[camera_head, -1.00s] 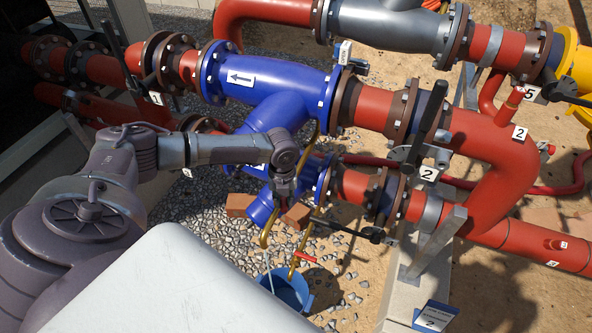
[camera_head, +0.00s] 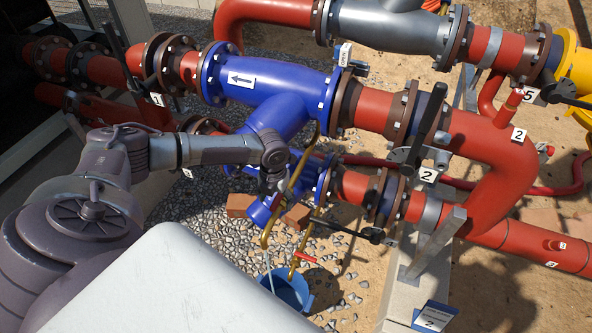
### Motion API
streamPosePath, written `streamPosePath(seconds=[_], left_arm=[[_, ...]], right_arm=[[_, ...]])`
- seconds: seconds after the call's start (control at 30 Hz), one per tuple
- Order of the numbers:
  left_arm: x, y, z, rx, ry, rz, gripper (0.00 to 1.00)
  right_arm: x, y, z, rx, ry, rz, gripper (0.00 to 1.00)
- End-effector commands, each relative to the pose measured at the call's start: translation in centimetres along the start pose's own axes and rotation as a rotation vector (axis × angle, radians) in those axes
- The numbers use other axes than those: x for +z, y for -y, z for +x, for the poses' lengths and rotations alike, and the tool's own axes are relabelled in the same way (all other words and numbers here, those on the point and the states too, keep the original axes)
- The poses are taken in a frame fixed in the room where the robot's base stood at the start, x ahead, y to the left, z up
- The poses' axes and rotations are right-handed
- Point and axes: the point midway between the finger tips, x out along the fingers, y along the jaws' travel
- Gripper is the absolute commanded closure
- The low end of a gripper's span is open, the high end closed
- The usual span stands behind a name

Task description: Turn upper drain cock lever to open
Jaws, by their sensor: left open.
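The large blue strainer body (camera_head: 268,85) with a white arrow label sits on the upper red pipe, its branch angling down and left. A yellow drain tube (camera_head: 299,172) runs down from the upper blue body. A lower yellow tube (camera_head: 294,266) carries a small red lever (camera_head: 305,257) above the blue bucket (camera_head: 287,290). I cannot make out the upper drain cock lever; it is small or hidden near my gripper. My left gripper (camera_head: 279,191) hangs below my dark wrist, just left of the upper yellow tube. Its fingers are small and dark, open, with nothing seen between them.
Black valve handles stand at the upper pipe (camera_head: 428,122) and reach across the lower pipe (camera_head: 345,229). Red bricks (camera_head: 239,204) lie on the gravel behind. A concrete plinth (camera_head: 407,275) with a metal post stands at right. A grey cover (camera_head: 180,285) fills the front.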

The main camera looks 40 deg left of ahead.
Motion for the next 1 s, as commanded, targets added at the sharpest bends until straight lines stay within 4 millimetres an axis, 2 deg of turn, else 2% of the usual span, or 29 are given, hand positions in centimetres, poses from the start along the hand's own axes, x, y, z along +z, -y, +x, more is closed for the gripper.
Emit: streamPosePath(seconds=[0.27, 0.8, 1.0], left_arm=[[0.0, 0.0, -0.8, 0.0, 0.0, 0.0, 0.25], [0.0, 0.0, -7.1, -0.001, 0.0, 0.0, 0.25], [0.0, 0.0, -7.0, 0.0, -0.001, 0.0, 0.25]], right_arm=[[-0.1, -0.2, -0.8, 0.002, 0.0, 0.0, 0.17], [-0.6, -0.3, -6.8, 0.002, 0.0, 0.0, 0.17], [-0.6, -0.2, -6.7, 0.002, 0.0, 0.0, 0.17]])
